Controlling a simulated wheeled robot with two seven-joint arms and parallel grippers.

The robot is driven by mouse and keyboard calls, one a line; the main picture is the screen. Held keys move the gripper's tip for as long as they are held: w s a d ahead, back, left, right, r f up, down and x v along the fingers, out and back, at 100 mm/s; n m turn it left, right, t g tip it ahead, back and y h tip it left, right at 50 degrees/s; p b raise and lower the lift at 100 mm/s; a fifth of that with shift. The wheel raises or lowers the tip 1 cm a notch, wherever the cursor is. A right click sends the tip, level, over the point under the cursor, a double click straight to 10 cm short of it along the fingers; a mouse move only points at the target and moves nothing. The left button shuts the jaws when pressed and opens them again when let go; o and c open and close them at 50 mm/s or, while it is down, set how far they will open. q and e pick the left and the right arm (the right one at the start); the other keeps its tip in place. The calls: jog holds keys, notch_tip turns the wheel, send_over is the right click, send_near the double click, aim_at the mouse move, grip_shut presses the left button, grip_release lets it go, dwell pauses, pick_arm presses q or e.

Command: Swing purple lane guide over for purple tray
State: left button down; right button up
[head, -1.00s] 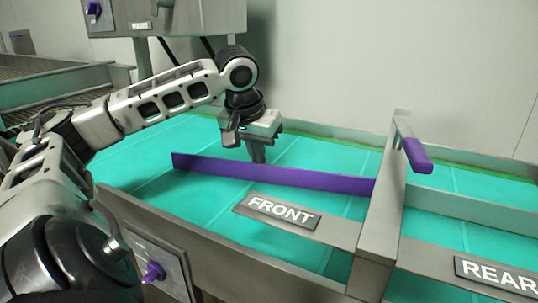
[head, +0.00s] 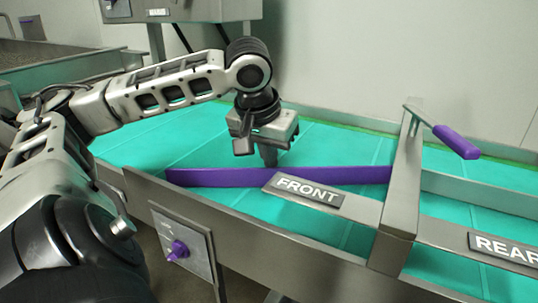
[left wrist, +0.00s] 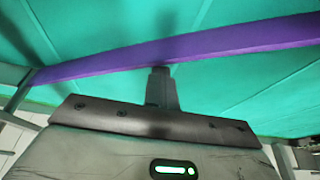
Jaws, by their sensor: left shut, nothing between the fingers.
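The purple lane guide (head: 225,177) is a long thin bar standing on edge across the teal belt. Its right end meets the steel crossbar, and its left end lies close to the near side wall. My left gripper (head: 268,155) is shut and empty, pointing down just behind the guide on its far side. In the left wrist view the shut fingertips (left wrist: 160,74) are at the purple guide (left wrist: 200,42), touching it or nearly so. No purple tray shows. My right gripper is not in view.
The teal belt (head: 330,145) is bare. A steel crossbar (head: 402,190) with a purple handle (head: 457,142) spans it. FRONT (head: 308,190) and REAR (head: 505,247) plates mark the steel ledges.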

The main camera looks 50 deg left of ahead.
pick_arm(q)
jog(key=shift+s+d+f, duration=0.2)
jog(key=shift+d+f, duration=0.1)
jog(key=shift+w+a+r+p, duration=0.25)
jog(key=shift+a+p, duration=0.1)
jog(key=shift+p, duration=0.1)
jog(key=a, duration=0.1)
jog(key=w+a+p, duration=0.1)
jog(key=w+p, duration=0.1)
jog(key=shift+a+r, duration=0.25)
jog(key=shift+a, duration=0.15)
jog(key=w+d+p+v, duration=0.1)
jog(key=p+v, duration=0.2)
jog(key=v, duration=0.6)
jog(key=shift+r, duration=0.25)
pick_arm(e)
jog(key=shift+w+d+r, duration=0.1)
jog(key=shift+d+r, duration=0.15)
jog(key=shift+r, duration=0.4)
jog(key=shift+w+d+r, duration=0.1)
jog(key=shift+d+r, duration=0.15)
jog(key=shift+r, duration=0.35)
pick_arm(q)
jog(key=shift+d, duration=0.1)
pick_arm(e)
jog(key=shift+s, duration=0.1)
